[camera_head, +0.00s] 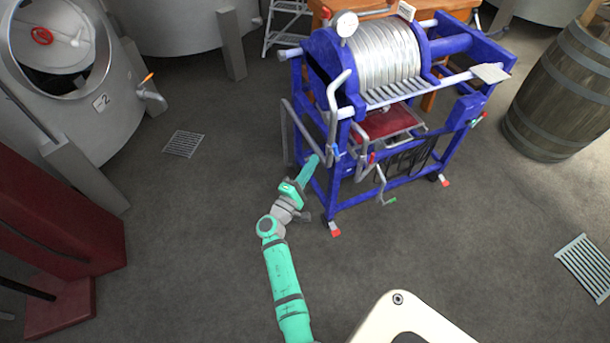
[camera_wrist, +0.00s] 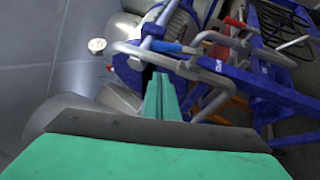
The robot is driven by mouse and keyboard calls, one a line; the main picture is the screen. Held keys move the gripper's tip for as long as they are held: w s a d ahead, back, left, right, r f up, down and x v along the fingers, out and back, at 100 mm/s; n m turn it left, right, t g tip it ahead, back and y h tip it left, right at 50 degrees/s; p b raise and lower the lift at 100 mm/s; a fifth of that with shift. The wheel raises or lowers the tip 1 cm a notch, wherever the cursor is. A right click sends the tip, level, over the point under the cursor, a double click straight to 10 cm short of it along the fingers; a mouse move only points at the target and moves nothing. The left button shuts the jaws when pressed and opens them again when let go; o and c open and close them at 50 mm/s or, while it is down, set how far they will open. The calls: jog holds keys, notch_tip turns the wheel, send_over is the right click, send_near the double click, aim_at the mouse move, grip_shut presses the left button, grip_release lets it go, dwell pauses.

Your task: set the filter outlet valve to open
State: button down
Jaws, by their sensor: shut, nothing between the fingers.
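The blue-framed plate filter (camera_head: 392,70) stands right of centre in the head view. A blue valve lever (camera_head: 335,152) sits on the pipe at its left end and also shows in the wrist view (camera_wrist: 166,46). A red lever (camera_head: 371,158) is further right on the pipework, also in the wrist view (camera_wrist: 235,23). I cannot read which lever belongs to the outlet. My gripper (camera_head: 315,159) is shut and empty, its tips just left of the blue lever. In the wrist view, the closed fingers (camera_wrist: 160,78) point toward the pipe below the blue lever; contact cannot be told.
Curved grey pipes, the filter's legs and a crank with a green grip (camera_head: 391,201) crowd the filter's lower left. A steel tank (camera_head: 105,125) stands left, a wooden barrel (camera_head: 560,95) right. A floor drain (camera_head: 183,144) lies between tank and filter; the floor around it is clear.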

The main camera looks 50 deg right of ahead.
aim_at(335, 150)
jog(key=shift+s+d+r, duration=0.2)
jog(key=shift+s+d, duration=0.15)
jog(key=shift+d, duration=0.35)
jog(key=shift+s+d+r, duration=0.2)
jog(key=shift+s+d, duration=0.2)
jog(key=shift+d, duration=0.35)
jog(key=shift+s+d+r, duration=0.2)
jog(key=shift+s+d, duration=0.15)
jog(key=shift+d, duration=0.35)
jog(key=shift+s+d+r, duration=0.35)
jog(key=shift+d+r, duration=0.45)
jog(key=shift+r, duration=0.05)
jog(key=shift+a, duration=0.1)
